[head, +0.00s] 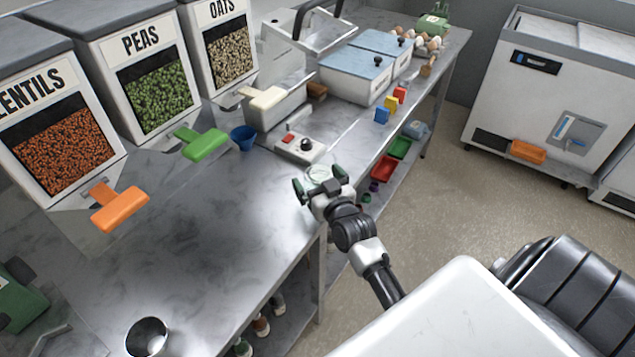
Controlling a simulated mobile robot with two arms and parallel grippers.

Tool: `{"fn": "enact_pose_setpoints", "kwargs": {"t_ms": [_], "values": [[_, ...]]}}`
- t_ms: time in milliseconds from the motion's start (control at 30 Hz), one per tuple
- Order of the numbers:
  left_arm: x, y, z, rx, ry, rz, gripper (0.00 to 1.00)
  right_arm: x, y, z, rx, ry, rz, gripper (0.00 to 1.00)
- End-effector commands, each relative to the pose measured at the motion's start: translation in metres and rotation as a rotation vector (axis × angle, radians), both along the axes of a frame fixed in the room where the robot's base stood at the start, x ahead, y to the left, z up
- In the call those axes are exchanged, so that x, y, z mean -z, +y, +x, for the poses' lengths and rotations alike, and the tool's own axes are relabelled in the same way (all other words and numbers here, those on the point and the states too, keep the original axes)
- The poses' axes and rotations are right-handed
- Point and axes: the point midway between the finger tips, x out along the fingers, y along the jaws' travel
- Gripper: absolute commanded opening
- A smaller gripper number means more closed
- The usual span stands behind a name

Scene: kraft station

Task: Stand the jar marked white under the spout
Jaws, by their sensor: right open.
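My right gripper (315,184) is open at the right edge of the metal counter. A small clear round vessel with a pale rim, perhaps a glass jar (318,173), stands at its fingertips. I cannot tell whether the fingers are around it or only beside it, and no white mark on it can be read. Three dispensers stand along the back: lentils (66,138) with an orange lever (120,210), peas (157,95) with a green lever (204,145), and oats (229,52) with a cream-white lever (266,99). Their spout openings are not clearly seen. My left gripper is out of view.
A blue cup (243,138) and a switch box (300,149) stand on the counter beyond the gripper. A metal cup (147,338) is at the near left. Blue-lidded bins (352,75) and coloured blocks (391,105) are farther back. The middle counter is clear.

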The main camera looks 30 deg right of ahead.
Motion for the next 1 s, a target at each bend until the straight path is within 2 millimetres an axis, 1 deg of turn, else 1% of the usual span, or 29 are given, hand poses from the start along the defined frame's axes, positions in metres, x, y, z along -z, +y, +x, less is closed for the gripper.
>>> {"fn": "enact_pose_setpoints", "kwargs": {"t_ms": [167, 267, 500, 600, 867, 1000], "values": [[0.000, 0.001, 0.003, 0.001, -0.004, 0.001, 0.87, 0.001, 0.000, 0.000, 0.000, 0.001, 0.000, 0.97], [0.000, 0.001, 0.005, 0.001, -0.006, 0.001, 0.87, 0.001, 0.000, 0.000, 0.000, 0.001, 0.000, 0.84], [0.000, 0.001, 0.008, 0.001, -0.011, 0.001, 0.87, 0.001, 0.000, 0.000, 0.000, 0.001, 0.000, 0.47], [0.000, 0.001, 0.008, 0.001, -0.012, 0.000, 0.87, 0.000, 0.000, 0.000, 0.000, -0.001, 0.000, 0.35], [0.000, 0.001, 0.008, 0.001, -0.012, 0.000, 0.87, -0.003, 0.000, 0.000, 0.000, -0.002, 0.000, 0.35], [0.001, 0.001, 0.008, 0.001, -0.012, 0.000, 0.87, -0.015, 0.000, 0.000, 0.000, -0.004, 0.000, 0.35]]}}
